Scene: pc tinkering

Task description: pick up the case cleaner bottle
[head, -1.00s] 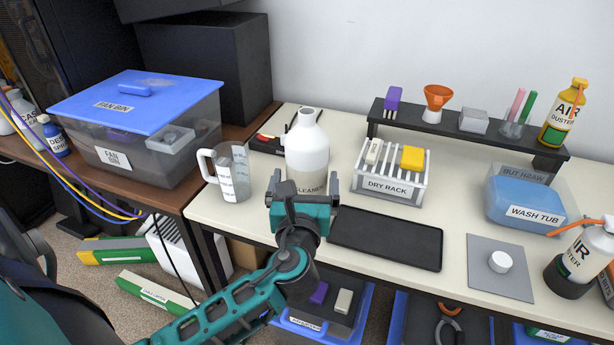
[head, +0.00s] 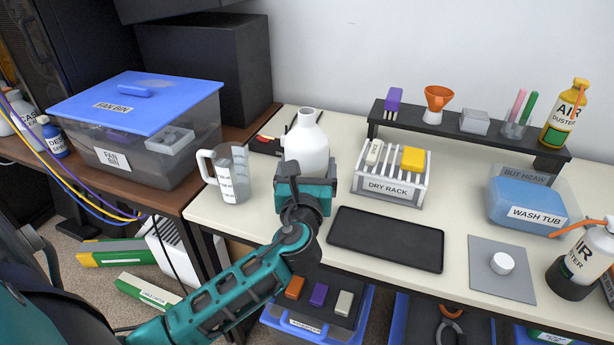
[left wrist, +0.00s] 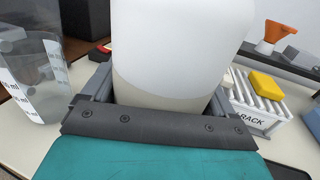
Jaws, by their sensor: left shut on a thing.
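The case cleaner bottle (head: 308,138) is a white jug with an open neck, upright at the back left of the light table. Its label, partly readable a second ago, is now hidden behind my gripper in the head view. My left gripper (head: 305,172) is at the front of its body with a finger on each side, shut on it. In the left wrist view the bottle (left wrist: 175,50) fills the space between the fingers of the left gripper (left wrist: 160,95). I cannot tell whether its base touches the table. My right gripper is not in view.
A measuring jug (head: 232,176) stands close left of the bottle. The dry rack (head: 390,187) is to its right, with a black tray (head: 386,239) in front. A white cap (head: 502,263) lies on a grey mat (head: 488,283). The fan bin (head: 135,130) stands far left.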

